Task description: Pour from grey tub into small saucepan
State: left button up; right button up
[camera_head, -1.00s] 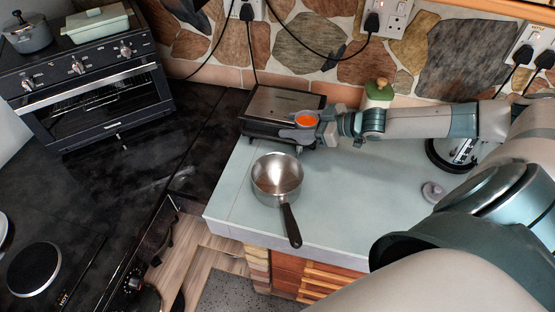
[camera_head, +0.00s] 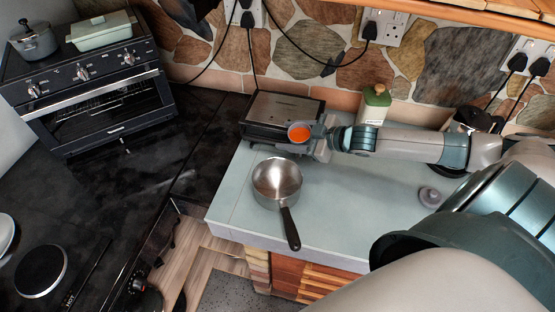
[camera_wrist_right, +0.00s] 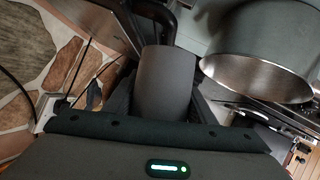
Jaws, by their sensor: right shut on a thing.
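The grey tub (camera_head: 299,133) holds something orange, seen through its round open top in the head view. My right gripper (camera_head: 313,139) is shut on the tub and holds it in front of the toaster, above and behind the small saucepan. The small metal saucepan (camera_head: 277,182) stands upright on the pale worktop, its black handle towards the front. It looks empty. In the right wrist view the tub (camera_wrist_right: 166,85) is between the fingers, with the saucepan (camera_wrist_right: 262,55) to its right, apart from it. My left gripper is out of view.
A toaster (camera_head: 282,107) stands behind the tub. A green-and-white container (camera_head: 375,103) stands by the wall, and a small grey knobbed thing (camera_head: 429,196) lies right. The pale worktop (camera_head: 350,205) is clear right of the saucepan. A dark hob (camera_head: 41,270) is at left.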

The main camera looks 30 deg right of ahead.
jog(key=shift+a+r, duration=0.1)
jog(key=shift+s+a+f+n+t+h, duration=0.15)
jog(key=shift+a+f+n+t+h, duration=0.15)
jog(key=shift+a+f+n+h, duration=0.3)
dwell(0.7)
jog(key=shift+s+a+r+n+h, duration=0.3)
jog(key=shift+a+r+n+h, duration=0.25)
jog(key=shift+n, duration=0.15)
dwell(0.7)
jog(key=shift+w, duration=0.1)
jog(key=shift+a+r+n+t+h, duration=0.1)
jog(key=shift+r+n+t+h, duration=0.2)
jog(key=shift+n, duration=0.1)
dwell(0.7)
jog(key=shift+f, duration=0.1)
dwell(0.5)
jog(key=shift+f+n+h, duration=0.2)
jog(key=shift+n+h, duration=0.05)
jog(key=shift+n, duration=0.05)
